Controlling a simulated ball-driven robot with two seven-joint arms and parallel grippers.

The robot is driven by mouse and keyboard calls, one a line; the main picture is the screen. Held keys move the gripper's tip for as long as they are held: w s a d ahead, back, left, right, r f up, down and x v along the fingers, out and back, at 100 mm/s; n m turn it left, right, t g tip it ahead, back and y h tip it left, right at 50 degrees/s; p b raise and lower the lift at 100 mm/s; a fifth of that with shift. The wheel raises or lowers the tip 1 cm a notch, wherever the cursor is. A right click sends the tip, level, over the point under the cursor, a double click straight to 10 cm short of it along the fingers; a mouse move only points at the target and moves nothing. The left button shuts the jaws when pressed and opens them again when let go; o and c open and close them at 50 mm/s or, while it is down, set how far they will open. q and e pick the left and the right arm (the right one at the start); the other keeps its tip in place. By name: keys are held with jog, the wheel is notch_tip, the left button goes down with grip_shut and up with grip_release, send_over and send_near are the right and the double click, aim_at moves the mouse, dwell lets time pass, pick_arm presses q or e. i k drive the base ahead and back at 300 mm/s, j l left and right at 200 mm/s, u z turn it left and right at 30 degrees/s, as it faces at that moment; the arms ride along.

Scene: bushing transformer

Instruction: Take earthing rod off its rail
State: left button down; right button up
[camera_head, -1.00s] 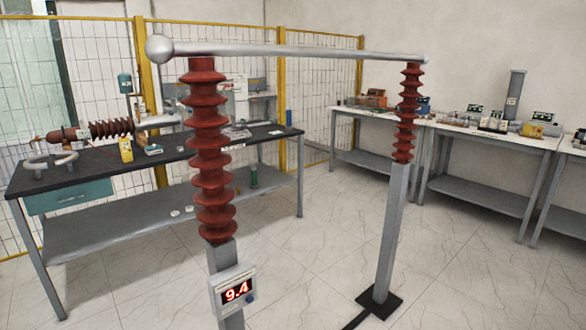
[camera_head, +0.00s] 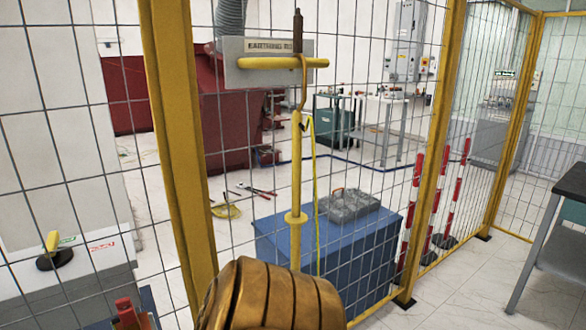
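The earthing rod (camera_head: 297,170) hangs upright at the fence, in the middle of the head view. It is a yellow shaft with a round collar low down and a brown metal hook at the top. The hook passes over the yellow horizontal rail (camera_head: 255,63), in front of a grey plate lettered "EARTHING RO". A thin yellow cord hangs just right of the shaft. The rod's lower end is hidden behind a gold ribbed cylinder at the bottom of the view. Neither of my grippers shows.
The gold ribbed cylinder (camera_head: 275,297) is close at the bottom; I cannot tell what it belongs to. A yellow fence post (camera_head: 180,150) stands left of the rod. A blue chest (camera_head: 350,245) bears a grey case (camera_head: 348,205). A dark-topped table (camera_head: 572,183) stands right, with clear floor before it.

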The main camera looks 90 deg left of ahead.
aim_at(295, 218)
jog(key=u, duration=2.55)
jog(key=i+u, duration=0.15)
jog(key=u, duration=0.2)
